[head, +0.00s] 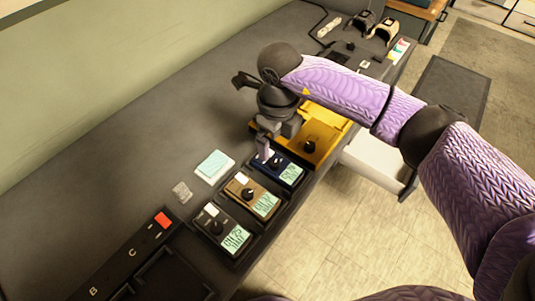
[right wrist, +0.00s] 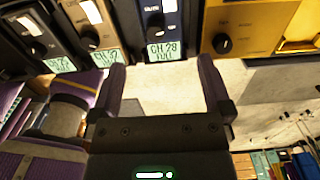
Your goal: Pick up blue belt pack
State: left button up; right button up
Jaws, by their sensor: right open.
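The blue belt pack (head: 291,163) sits in the row of packs near the table's front edge, with a dark knob and a pale screen. My right gripper (head: 263,148) is over its back left part and hides some of it. In the right wrist view the blue belt pack (right wrist: 172,22) shows its screen reading "CH 28 FULL". There the right gripper (right wrist: 161,66) is open, its two fingers apart with nothing between them, and the pack lies just beyond the fingertips. I cannot tell whether they touch. My left gripper is not in view.
A brown pack (head: 241,186) and a black pack (head: 210,220) stand to the left of the blue one. A yellow unit (head: 322,146) stands close on its right. A pale blue pad (head: 214,167) and a small clear item (head: 182,192) lie behind.

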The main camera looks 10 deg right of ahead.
aim_at(280, 163)
jog(key=f+b, duration=0.1)
jog(key=f, duration=0.5)
jog(key=f+b, duration=0.1)
jog(key=f, duration=0.2)
jog(key=shift+s+d+f+b, duration=0.1)
jog(key=shift+s+d+b, duration=0.2)
jog(key=shift+d+b, duration=0.1)
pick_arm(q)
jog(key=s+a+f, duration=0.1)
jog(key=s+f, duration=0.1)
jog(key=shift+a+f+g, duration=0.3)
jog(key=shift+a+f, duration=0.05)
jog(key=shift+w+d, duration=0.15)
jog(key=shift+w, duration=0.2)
pick_arm(e)
jog(key=c, duration=1.2)
